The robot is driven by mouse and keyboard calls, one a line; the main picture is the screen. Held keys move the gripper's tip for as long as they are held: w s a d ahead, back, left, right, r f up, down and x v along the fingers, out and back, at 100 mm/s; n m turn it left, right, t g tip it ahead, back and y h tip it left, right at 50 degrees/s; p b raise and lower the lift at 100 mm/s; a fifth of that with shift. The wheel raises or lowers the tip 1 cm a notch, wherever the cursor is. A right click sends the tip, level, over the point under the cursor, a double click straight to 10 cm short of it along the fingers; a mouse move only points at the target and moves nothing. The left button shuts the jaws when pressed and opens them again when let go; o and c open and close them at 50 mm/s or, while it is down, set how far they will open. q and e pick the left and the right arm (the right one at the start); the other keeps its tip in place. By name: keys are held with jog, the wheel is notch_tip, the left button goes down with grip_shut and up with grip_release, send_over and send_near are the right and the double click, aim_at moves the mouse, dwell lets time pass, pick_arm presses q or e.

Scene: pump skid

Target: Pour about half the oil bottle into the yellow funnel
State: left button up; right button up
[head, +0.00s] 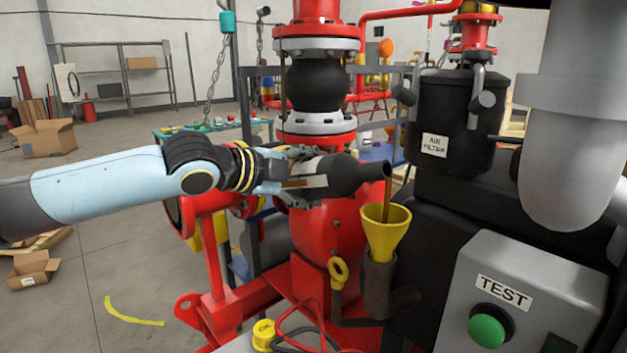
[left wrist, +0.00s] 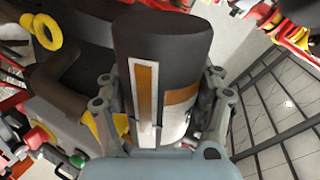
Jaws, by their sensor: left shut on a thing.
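My left gripper (head: 283,176) is shut on the dark oil bottle (head: 345,174), which lies nearly horizontal with its mouth to the right. A brown stream of oil (head: 387,196) runs from the mouth down into the yellow funnel (head: 386,231). The funnel stands upright in a dark filler neck (head: 379,283). In the left wrist view the bottle (left wrist: 160,40) sits between both fingers (left wrist: 168,105). Its clear level strip (left wrist: 146,90) shows brown oil in part of its length. The funnel is mostly hidden there. My right gripper is not in view.
A black air filter (head: 455,125) stands behind and right of the funnel. A grey box with a green TEST button (head: 487,331) is at the front right. A yellow dipstick ring (head: 338,271) stands just left of the filler neck. Red pump piping (head: 318,215) is behind the bottle.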

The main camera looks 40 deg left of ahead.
pick_arm(q)
jog(key=shift+a+r+m+p, duration=0.1)
jog(key=shift+r+m+p, duration=0.25)
jog(key=shift+r, duration=0.25)
dwell(3.4)
dwell(0.5)
jog(key=shift+f, duration=0.4)
jog(key=shift+d+f+n+h+b, duration=0.25)
jog(key=shift+f+n+h+b, duration=0.3)
jog(key=shift+n, duration=0.5)
jog(key=shift+d+f+n+h+b, duration=0.3)
jog(key=shift+f+n+b, duration=0.2)
jog(key=shift+f+b, duration=0.35)
jog(key=d+f+n+b, duration=0.1)
jog(key=b, duration=0.1)
jog(key=shift+d+n+t+h+b, duration=0.1)
jog(key=shift+n+t+h+b, duration=0.25)
jog(key=shift+n+t, duration=0.05)
jog(key=shift+r, duration=0.1)
